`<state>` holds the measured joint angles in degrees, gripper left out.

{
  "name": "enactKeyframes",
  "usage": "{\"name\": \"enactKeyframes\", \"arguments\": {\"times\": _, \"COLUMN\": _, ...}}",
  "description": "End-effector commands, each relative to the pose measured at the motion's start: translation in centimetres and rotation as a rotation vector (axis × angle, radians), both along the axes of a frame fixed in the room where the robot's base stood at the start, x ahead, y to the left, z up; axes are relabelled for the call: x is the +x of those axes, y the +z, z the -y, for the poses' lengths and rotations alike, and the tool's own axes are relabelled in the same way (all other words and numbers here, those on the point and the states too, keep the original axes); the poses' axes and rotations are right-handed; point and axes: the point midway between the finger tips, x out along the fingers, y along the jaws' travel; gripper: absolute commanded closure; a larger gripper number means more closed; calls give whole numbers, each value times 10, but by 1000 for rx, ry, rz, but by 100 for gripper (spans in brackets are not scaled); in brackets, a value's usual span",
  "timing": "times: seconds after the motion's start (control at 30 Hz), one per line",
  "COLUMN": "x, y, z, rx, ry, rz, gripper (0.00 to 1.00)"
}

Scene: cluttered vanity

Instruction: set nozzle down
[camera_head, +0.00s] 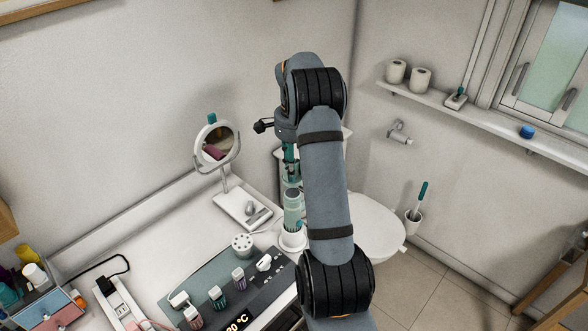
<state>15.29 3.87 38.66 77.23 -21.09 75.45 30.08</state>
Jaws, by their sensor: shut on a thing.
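My gripper (290,162) points down at the end of my arm, above the right end of the vanity top. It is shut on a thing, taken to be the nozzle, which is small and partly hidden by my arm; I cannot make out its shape. Just below stands a pale teal bottle-like thing (293,207), and below that a white cup (291,239) at the counter's right edge. I cannot tell whether the held thing touches them.
A round mirror on a stand (217,146) rises left of my gripper. A toilet (371,227) is to the right. Bare counter (178,239) lies left of the mirror.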

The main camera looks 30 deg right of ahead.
Motion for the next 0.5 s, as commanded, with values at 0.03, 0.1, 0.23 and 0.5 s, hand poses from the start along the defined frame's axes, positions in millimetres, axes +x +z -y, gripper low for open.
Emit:
{"name": "enactKeyframes", "arguments": {"times": 0.03, "x": 0, "y": 6, "z": 0, "rx": 0, "ry": 0, "rz": 0, "gripper": 100}}
{"name": "enactKeyframes", "arguments": {"times": 0.1, "x": 0, "y": 9, "z": 0, "rx": 0, "ry": 0, "rz": 0, "gripper": 100}}
{"name": "enactKeyframes", "arguments": {"times": 0.23, "x": 0, "y": 11, "z": 0, "rx": 0, "ry": -1, "rz": -1, "gripper": 100}}
{"name": "enactKeyframes", "arguments": {"times": 0.5, "x": 0, "y": 10, "z": 0, "rx": 0, "ry": -1, "rz": 0, "gripper": 100}}
